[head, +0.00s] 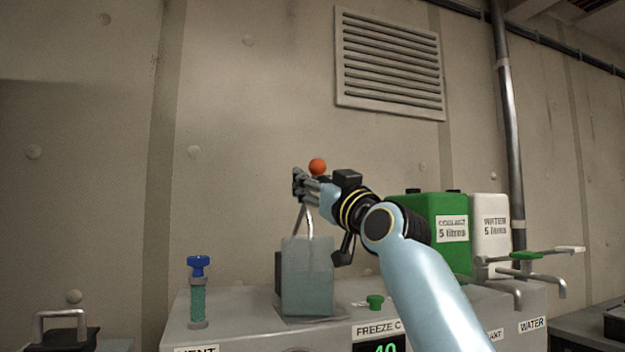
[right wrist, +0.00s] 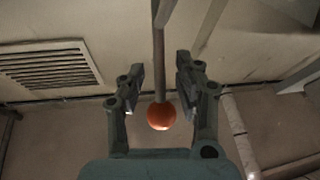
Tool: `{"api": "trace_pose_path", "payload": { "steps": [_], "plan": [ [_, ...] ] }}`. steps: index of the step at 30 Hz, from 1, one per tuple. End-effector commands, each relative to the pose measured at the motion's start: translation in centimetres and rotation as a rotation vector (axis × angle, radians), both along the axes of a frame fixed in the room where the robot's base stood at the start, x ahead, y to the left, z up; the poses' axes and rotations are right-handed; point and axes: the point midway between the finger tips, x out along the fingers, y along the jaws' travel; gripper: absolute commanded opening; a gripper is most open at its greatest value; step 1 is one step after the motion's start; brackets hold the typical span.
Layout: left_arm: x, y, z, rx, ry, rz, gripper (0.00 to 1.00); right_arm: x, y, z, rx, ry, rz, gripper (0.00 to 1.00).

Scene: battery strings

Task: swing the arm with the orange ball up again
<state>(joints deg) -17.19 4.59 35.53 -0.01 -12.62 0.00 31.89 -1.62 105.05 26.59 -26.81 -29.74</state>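The orange ball (head: 317,166) shows just above the fingers of my right gripper (head: 301,186) in the head view. In the right wrist view the ball (right wrist: 161,116) lies between the two open fingers (right wrist: 160,80), with a gap on each side. A thin grey-brown rod (right wrist: 159,60) runs from the ball to the top of that view. In the head view a light metal piece (head: 310,222) rises from a translucent bluish container (head: 307,277) to below my gripper, which hides how it joins the ball. My left gripper is out of view.
A green coolant can (head: 428,215) and a white water can (head: 492,232) stand right of my arm. Taps (head: 525,265) stick out at the right. A blue-topped vent fitting (head: 198,290) stands at the left of the grey cabinet.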

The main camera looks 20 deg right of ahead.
Motion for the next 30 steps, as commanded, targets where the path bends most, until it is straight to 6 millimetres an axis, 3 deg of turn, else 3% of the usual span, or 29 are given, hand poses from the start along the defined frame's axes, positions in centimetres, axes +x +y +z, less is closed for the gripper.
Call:
{"api": "trace_pose_path", "payload": {
  "steps": [4, 12, 30],
  "plan": [
    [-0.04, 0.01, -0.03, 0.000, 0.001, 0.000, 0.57, -0.02, 0.00, -0.02, 0.000, 0.000, 0.000, 0.33],
    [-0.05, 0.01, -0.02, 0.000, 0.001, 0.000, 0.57, -0.03, -0.01, -0.02, 0.000, 0.000, 0.000, 0.00],
    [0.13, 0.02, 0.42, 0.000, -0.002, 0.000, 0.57, 0.60, -0.02, 0.45, -0.001, 0.011, 0.000, 0.00]
  ]
}}
